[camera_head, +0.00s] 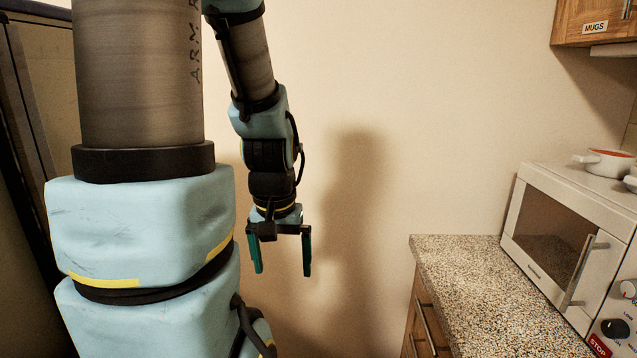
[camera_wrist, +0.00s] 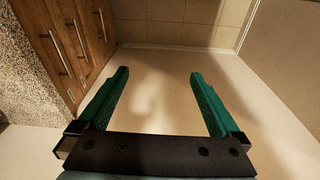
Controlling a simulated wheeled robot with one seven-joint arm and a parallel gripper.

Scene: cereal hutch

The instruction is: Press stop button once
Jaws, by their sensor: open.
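The red stop button (camera_head: 599,346), marked STOP, is at the lower right of the microwave (camera_head: 553,226), partly cut off by the picture's bottom edge in the head view. The white microwave stands on the counter with its door shut. My gripper (camera_head: 281,272) hangs fingers down in front of the bare wall, left of the counter and well apart from the microwave. Its two green fingers are spread, with nothing between them. In the wrist view my gripper (camera_wrist: 159,72) shows open and empty above the floor; the button is not visible there.
A speckled counter (camera_head: 468,275) over wooden drawers (camera_head: 425,322) reaches toward me at right. Pans (camera_head: 606,160) sit on the microwave. A wooden cabinet (camera_head: 590,20) labelled MUGS hangs above. Wooden drawer fronts with handles (camera_wrist: 62,55) show in the wrist view. The space around my gripper is clear.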

